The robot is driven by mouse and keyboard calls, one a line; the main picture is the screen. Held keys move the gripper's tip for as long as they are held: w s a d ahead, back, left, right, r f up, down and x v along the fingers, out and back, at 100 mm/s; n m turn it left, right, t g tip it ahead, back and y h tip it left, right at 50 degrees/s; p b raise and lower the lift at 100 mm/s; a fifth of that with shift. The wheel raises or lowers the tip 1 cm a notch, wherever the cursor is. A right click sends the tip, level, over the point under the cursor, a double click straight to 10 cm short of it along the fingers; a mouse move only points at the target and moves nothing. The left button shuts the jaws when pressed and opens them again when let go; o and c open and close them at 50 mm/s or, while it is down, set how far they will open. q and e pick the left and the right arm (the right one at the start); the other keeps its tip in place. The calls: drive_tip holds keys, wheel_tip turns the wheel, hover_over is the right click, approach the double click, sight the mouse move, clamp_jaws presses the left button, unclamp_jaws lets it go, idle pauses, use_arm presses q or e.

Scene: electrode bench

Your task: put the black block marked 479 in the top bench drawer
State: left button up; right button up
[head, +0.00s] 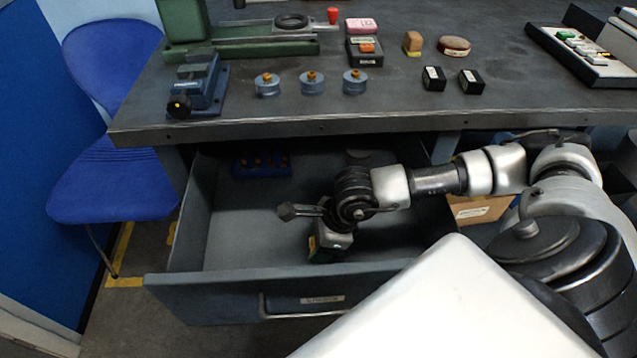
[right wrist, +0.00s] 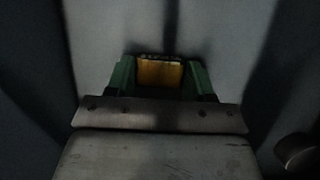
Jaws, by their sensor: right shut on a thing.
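The bench drawer (head: 225,297) is pulled open below the bench top. My right gripper (head: 322,250) is inside it, low and near the drawer's front wall, pointing down. In the right wrist view, its green fingers (right wrist: 160,78) are shut on a small block with a yellow-orange face (right wrist: 160,73) and a dark edge. No number can be read on this block, and my wrist mostly hides it in the head view. Two black blocks with white labels, one on the left (head: 434,78) and one on the right (head: 472,81), stand on the bench; their markings are too small to read. My left gripper is out of view.
A blue tray (head: 261,167) with small yellow pieces sits at the drawer's back. The drawer's left floor is bare. The bench top (head: 400,105) overhangs the drawer's rear. Several blue-grey discs, a green-railed device (head: 250,45) and a blue vise (head: 197,85) stand on the bench.

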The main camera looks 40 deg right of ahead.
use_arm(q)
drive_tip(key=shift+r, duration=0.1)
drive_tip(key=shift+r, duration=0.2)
use_arm(e)
drive_tip(key=o, duration=1.1)
drive_tip(key=shift+c, duration=0.2)
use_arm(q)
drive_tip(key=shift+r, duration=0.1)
use_arm(e)
drive_tip(key=shift+r, duration=0.1)
use_arm(q)
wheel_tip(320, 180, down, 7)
drive_tip(key=p, duration=0.2)
use_arm(e)
drive_tip(key=v, duration=1.2)
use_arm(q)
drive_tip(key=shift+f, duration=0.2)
use_arm(e)
drive_tip(key=shift+a+r, duration=0.1)
